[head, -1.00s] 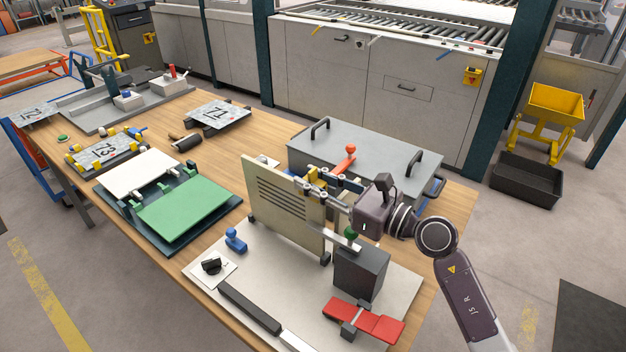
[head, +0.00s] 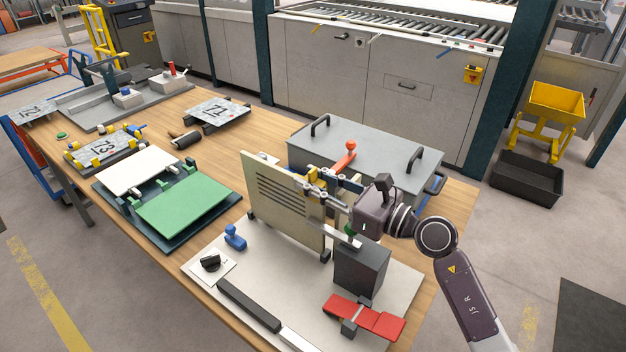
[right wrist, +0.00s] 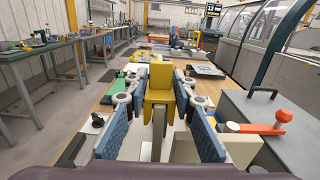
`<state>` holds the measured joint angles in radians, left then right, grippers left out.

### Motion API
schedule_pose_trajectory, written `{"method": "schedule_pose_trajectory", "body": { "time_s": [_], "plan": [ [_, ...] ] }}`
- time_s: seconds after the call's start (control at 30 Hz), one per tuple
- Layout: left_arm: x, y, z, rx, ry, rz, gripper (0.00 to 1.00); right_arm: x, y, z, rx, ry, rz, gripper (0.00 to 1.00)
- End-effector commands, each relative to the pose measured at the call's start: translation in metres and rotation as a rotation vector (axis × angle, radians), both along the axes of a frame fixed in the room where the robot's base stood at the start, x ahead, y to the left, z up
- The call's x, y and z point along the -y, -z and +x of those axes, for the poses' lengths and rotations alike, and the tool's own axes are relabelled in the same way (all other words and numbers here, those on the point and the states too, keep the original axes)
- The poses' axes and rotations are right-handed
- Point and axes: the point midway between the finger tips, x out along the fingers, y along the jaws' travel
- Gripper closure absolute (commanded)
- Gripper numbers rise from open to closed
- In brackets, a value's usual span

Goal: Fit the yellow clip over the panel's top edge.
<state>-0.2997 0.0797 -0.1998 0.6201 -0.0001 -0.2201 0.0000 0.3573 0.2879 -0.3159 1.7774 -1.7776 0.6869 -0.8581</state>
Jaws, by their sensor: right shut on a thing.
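The beige panel (head: 285,205) with dark slots stands upright on a pale board on the bench. My right gripper (head: 314,188) comes in from the right at the panel's top edge, near its right end. In the right wrist view, the yellow clip (right wrist: 160,82) is upright between the blue finger pads of my right gripper (right wrist: 162,98). A thin pale upright strip, apparently the panel's edge, shows directly below the clip. The fingers partly hide the clip in the head view. I cannot tell whether it touches or straddles the panel edge. My left gripper is out of view.
A grey lidded box (head: 365,150) with black handles and a red-knobbed lever (head: 347,157) stands close behind the gripper. A dark block (head: 361,270) and red clamp (head: 365,318) are in front. A green plate (head: 188,207) lies left of the panel.

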Motion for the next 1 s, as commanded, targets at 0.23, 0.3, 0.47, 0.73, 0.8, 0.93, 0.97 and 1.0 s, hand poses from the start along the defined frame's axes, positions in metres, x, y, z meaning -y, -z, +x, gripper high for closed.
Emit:
{"method": "schedule_pose_trajectory", "body": {
  "time_s": [0.23, 0.3, 0.47, 0.73, 0.8, 0.93, 0.97, 1.0],
  "plan": [
    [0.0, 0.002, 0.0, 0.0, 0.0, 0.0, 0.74, 0.0, 0.002, 0.0, -0.001, 0.0, -0.001, 0.69],
    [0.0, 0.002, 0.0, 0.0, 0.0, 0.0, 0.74, 0.0, 0.002, 0.0, -0.001, 0.0, -0.001, 0.61],
    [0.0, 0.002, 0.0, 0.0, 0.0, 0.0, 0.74, 0.0, 0.002, 0.0, -0.001, 0.0, -0.001, 0.56],
    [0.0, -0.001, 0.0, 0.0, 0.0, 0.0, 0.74, 0.0, -0.001, 0.0, -0.001, 0.0, -0.001, 0.56],
    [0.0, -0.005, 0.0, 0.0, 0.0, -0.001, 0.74, 0.0, -0.005, 0.0, 0.001, 0.0, -0.001, 0.56],
    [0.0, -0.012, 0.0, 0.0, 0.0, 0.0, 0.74, 0.0, -0.014, 0.0, 0.0, -0.001, 0.0, 0.56],
    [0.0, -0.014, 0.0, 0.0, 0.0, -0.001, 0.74, 0.0, -0.015, 0.0, -0.001, -0.001, -0.001, 0.56],
    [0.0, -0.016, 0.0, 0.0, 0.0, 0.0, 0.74, 0.0, -0.018, 0.0, -0.001, -0.001, -0.001, 0.56]
  ]
}}
